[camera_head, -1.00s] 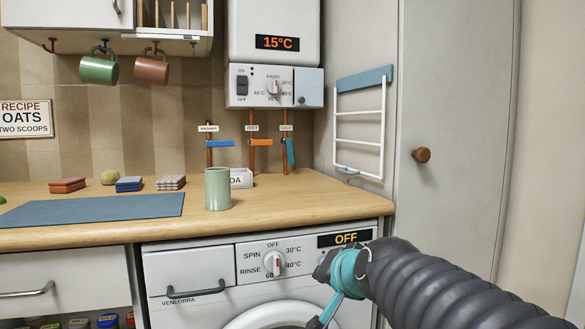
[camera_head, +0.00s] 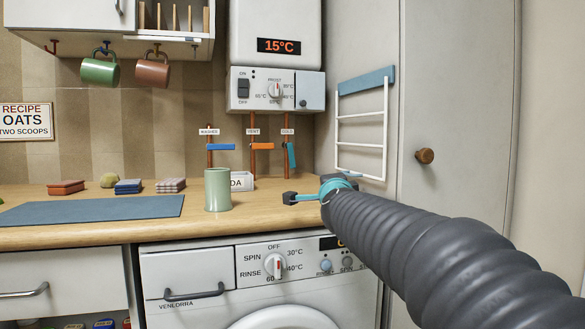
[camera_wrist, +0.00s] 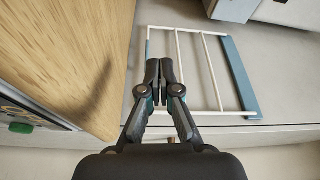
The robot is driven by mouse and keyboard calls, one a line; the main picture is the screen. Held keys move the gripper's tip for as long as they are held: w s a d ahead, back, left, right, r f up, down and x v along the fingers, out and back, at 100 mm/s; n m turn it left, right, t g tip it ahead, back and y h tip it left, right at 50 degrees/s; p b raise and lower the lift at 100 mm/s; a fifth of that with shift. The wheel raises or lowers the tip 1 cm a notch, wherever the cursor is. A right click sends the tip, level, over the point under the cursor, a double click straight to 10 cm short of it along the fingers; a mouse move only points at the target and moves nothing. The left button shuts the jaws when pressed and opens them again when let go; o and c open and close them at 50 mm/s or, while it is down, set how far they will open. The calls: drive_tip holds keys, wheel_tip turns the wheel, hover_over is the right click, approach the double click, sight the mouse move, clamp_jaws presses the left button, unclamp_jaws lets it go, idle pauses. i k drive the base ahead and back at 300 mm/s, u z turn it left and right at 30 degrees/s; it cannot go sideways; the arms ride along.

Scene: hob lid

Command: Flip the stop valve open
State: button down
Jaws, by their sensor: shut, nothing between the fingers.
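Three copper pipes with tagged lever valves stand on the back wall below the boiler. The left valve's blue lever (camera_head: 221,147), under the tag WASHER, points sideways across its pipe. The middle valve's orange lever (camera_head: 263,146) also lies across its pipe. The right valve's teal lever (camera_head: 291,155) hangs roughly along its pipe; its small tag is hard to read. I cannot tell which is the stop valve. My gripper (camera_head: 289,198) is above the counter's front right, below and in front of the valves, touching none. In the wrist view its fingers (camera_wrist: 159,80) are together and empty.
A green mug (camera_head: 217,190) stands on the wooden counter (camera_head: 270,205) in front of a white box (camera_head: 242,181). The boiler (camera_head: 275,90) hangs above the pipes. A rack with white bars (camera_head: 361,145) is on the right wall. A washing machine (camera_head: 210,270) is below.

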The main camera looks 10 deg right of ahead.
sight(291, 161)
drive_tip(key=i, duration=0.95)
drive_tip(key=z, duration=0.05)
